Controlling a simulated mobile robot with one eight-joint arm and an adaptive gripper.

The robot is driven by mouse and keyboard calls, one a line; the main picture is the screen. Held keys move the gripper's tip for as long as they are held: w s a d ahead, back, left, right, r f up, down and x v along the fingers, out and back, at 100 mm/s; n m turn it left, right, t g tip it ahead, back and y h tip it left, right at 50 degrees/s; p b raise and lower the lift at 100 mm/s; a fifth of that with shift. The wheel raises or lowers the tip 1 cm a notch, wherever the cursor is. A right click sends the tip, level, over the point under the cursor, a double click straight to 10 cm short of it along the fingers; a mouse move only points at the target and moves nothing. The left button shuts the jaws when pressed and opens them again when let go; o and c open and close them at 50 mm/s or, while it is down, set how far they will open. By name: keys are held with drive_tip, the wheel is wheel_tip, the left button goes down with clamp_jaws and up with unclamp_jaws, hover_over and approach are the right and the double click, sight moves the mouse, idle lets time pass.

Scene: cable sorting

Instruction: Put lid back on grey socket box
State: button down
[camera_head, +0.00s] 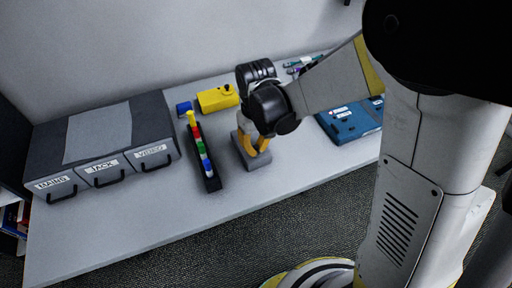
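A small grey block-like object (243,150), which looks like the grey socket box, sits on the grey table near the middle. My gripper (257,147) points down right over it, with its yellow fingers at or just above the grey surface. I cannot tell whether the fingers touch it or hold a grey lid. No separate lid can be made out. The fingers and the black gripper body hide part of the grey object.
A black strip (213,184) with coloured blocks stands just left of the gripper. A yellow box (212,101) with a black knob and a blue cube (184,108) are behind. A drawer unit (100,135) fills the left; a blue case (345,125) lies right. The front table is clear.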

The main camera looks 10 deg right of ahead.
drive_tip(key=c, duration=1)
unclamp_jaws()
drive_tip(key=shift+o, duration=0.2)
drive_tip(key=shift+r, duration=0.15)
drive_tip(key=shift+r+p, duration=2.5)
drive_tip(key=shift+r, duration=0.9)
drive_tip(key=shift+c, duration=0.4)
clamp_jaws()
